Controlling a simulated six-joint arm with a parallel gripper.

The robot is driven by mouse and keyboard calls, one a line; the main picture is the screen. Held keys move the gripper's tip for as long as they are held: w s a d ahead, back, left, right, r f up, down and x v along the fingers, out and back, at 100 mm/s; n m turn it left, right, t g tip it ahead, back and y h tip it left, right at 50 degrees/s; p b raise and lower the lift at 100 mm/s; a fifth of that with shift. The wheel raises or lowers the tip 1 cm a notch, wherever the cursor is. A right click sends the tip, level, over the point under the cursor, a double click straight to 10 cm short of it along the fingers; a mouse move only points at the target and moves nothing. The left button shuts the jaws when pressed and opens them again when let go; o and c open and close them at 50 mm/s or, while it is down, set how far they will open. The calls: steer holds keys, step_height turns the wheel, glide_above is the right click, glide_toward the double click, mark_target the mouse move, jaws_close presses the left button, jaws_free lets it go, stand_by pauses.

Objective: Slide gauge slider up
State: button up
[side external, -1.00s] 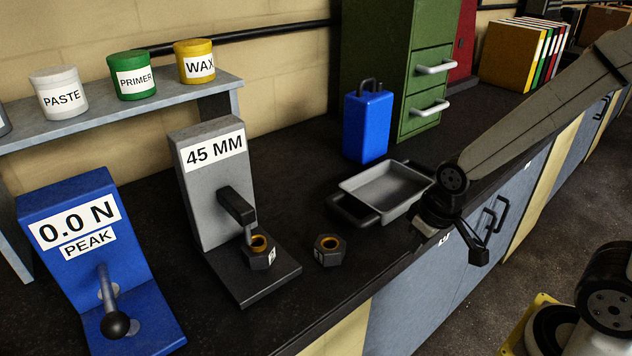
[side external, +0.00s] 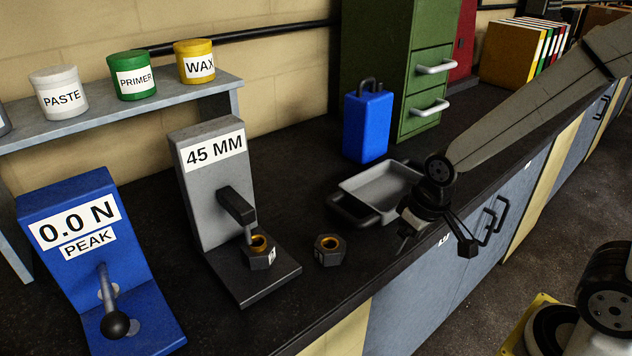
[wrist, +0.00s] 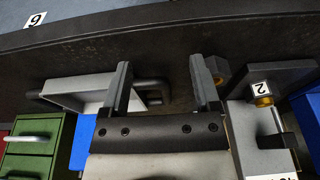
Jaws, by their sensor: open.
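The grey gauge (side external: 200,190) stands upright on the bench with a "45 MM" label. Its dark slider arm (side external: 237,206) juts out from the column, its thin tip reaching down to a hex nut (side external: 263,258) on the gauge's dark base. My gripper (side external: 404,236) is over the bench's front edge, right of the gauge and beside the grey tray. In the wrist view my gripper (wrist: 160,72) is open and empty, its fingers well apart.
A second hex nut (side external: 328,250) lies between gauge and gripper. The grey tray (side external: 357,206) with dark handles is close to my gripper. A blue force gauge (side external: 85,225) with a lever stands left. A blue canister (side external: 368,128) and green drawers (side external: 418,85) stand behind.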

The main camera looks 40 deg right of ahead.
steer(key=w+a+r+g, duration=0.1)
steer(key=w+a+r, duration=0.5)
steer(key=w+a, duration=0.6)
steer(key=g, duration=0.1)
glide_toward(243, 207)
steer(key=f, duration=0.3)
steer(key=d+f, duration=0.1)
steer(key=f, duration=0.1)
steer(key=shift+w+f, duration=0.15)
steer(key=shift+w, duration=0.05)
steer(key=shift+a+r, duration=0.25)
steer(key=shift+a, duration=0.4)
steer(key=shift+d+f+g, duration=0.15)
steer(key=shift+d+g, duration=0.05)
steer(key=shift+g, duration=0.1)
steer(key=shift+f, duration=0.1)
steer(key=shift+f, duration=3.85)
jaws_close()
steer(key=shift+r, duration=0.1)
